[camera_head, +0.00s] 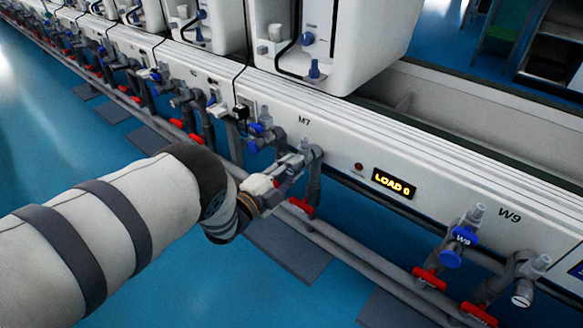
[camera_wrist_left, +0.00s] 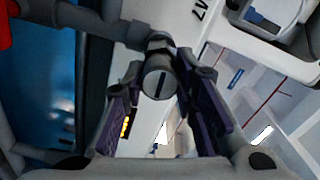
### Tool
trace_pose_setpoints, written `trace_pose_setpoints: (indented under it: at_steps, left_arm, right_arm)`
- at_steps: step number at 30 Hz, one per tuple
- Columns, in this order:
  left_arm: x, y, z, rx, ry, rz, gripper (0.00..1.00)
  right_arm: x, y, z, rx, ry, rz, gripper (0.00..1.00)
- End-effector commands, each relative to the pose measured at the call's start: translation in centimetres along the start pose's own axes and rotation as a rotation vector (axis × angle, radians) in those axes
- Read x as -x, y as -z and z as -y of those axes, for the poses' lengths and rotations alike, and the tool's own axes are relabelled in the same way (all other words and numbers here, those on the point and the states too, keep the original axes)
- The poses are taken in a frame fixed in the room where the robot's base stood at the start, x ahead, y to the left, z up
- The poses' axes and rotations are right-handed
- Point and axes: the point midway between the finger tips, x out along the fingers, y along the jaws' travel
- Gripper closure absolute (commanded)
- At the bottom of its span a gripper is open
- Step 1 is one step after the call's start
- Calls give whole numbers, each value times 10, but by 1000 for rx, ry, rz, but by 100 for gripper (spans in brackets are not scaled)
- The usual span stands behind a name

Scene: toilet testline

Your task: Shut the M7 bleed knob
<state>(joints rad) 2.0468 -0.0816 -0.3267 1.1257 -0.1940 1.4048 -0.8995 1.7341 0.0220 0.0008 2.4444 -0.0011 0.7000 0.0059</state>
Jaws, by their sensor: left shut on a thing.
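The M7 station carries its label on the white bench front, above a cluster of grey pipe fittings (camera_head: 314,158). My left gripper (camera_head: 294,166) is at the right-hand fitting of this cluster, below the label. In the left wrist view a round grey knob with a dark slot, the M7 bleed knob (camera_wrist_left: 157,80), sits between the purple-padded fingers of the left gripper (camera_wrist_left: 160,88). The fingers are shut on its sides. In the head view the fingers mostly hide the knob. My right gripper is not in view.
Blue knobs (camera_head: 253,147) sit left of the gripper and a red handle (camera_head: 301,206) sits just below it. A lit display (camera_head: 393,184) reads LOAD 0. W9 fittings (camera_head: 459,240) stand to the right. Grey pipes (camera_head: 350,256) run along the bench above open blue floor.

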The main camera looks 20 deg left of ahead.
Motion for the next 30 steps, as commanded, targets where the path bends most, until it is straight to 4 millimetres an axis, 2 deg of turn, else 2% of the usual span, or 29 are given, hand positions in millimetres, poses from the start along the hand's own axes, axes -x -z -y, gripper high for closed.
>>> trace_pose_setpoints:
  at_steps: [9,23,24,25,26,30]
  left_arm:
    - [1,-2,-1,-75,-2,4,100]
    - [1,-2,-1,-84,-3,5,100]
    - [1,-2,-1,-84,-2,5,65]
    - [1,-2,-1,-84,-2,4,58]
    - [1,-2,-1,-84,-2,4,53]
    - [1,-1,-1,-84,-1,3,53]
  right_arm:
    - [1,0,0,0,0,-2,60]
    - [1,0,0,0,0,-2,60]
    - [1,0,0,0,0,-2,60]
    - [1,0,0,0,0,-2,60]
    - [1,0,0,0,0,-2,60]
    - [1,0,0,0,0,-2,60]
